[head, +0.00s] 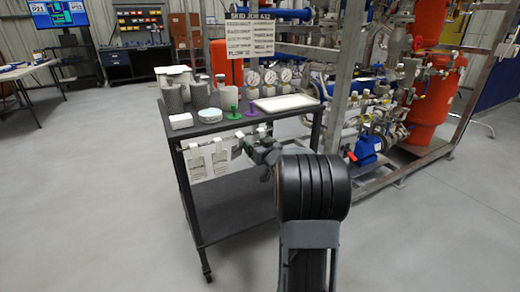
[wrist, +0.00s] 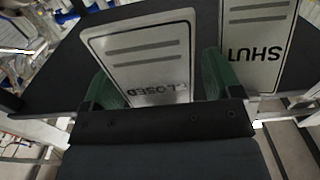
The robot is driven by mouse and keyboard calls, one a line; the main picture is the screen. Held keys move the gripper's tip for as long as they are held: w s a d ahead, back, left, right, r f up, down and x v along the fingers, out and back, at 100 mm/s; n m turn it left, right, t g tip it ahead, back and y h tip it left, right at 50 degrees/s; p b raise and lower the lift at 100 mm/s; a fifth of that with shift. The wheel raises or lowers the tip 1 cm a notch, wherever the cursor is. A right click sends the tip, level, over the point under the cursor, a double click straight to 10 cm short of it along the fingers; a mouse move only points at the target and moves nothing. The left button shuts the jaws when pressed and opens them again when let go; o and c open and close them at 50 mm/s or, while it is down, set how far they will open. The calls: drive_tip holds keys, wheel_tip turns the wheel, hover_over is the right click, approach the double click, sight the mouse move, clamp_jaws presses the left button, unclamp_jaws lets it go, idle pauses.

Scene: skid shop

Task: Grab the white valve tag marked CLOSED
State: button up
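The white tag marked CLOSED (wrist: 150,60) fills the middle of the wrist view, its lettering upside down. My gripper (wrist: 160,85) has its green fingers spread wide, one on each side of this tag. The left finger overlaps the tag's edge in the picture; a narrow gap shows at the right finger. Contact is not clear. A second white tag marked SHUT (wrist: 257,45) is just right of the right finger. In the head view my gripper (head: 262,150) is at the cart's front rail, beside hanging white tags (head: 220,160); their words are too small to read there.
The dark cart (head: 240,205) carries grey canisters (head: 200,95), gauges (head: 270,77), a white tray (head: 286,103), and green and purple items on top. The pipe skid with an orange vessel (head: 428,90) stands right of it. Floor to the left is clear.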

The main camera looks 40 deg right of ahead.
drive_tip(key=c, duration=0.9)
drive_tip(key=shift+c, duration=0.2)
